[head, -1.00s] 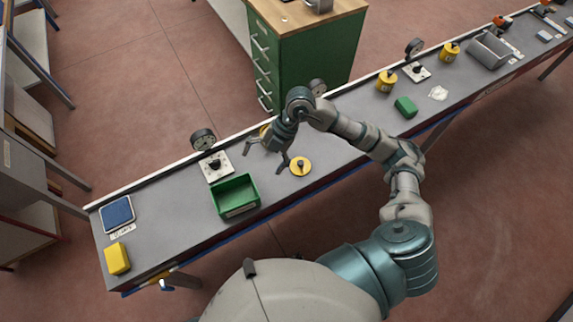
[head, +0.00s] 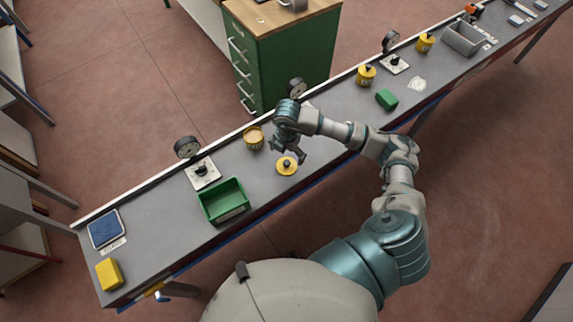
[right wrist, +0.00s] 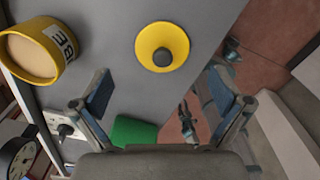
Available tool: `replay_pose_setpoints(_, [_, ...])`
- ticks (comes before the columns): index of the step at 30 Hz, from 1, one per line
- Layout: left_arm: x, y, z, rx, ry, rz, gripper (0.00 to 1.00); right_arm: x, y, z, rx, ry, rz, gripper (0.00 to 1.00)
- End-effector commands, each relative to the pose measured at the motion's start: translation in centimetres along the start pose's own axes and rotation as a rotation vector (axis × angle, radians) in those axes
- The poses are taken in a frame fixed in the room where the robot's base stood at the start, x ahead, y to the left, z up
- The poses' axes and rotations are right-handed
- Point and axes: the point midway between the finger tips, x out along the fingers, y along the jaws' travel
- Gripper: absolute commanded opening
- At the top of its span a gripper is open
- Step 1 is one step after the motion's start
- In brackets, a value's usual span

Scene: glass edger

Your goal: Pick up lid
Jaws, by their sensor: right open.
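The lid (head: 286,166) is a round yellow disc with a dark knob, lying on the grey bench. It also shows in the right wrist view (right wrist: 162,47), ahead of and between the fingers. My right gripper (head: 289,154) is just above and beside the lid in the head view. In the right wrist view my right gripper (right wrist: 166,98) is open with nothing between its fingers. An open yellow pot (head: 253,138) with pale contents stands left of the gripper; its label shows in the right wrist view (right wrist: 32,52). My left gripper is not in view.
A green bin (head: 223,201) stands left of the lid. A gauge (head: 187,147) and a white switch plate (head: 202,173) are behind it. A blue pad (head: 105,229) and yellow block (head: 109,274) lie at the left end.

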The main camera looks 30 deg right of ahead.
Motion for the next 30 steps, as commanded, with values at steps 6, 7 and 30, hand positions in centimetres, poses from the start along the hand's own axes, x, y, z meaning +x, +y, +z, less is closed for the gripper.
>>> replay_pose_setpoints(6, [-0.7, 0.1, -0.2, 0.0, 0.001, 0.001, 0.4, 2.8, -0.3, -0.5, -0.002, 0.002, -0.004, 1.0])
replay_pose_setpoints(7, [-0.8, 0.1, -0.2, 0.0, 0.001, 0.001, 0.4, 3.2, -0.3, -0.6, -0.002, 0.002, -0.004, 1.0])
replay_pose_setpoints(30, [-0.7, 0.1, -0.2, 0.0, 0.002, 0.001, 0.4, 5.3, -0.2, -0.5, -0.002, 0.001, -0.001, 0.09])
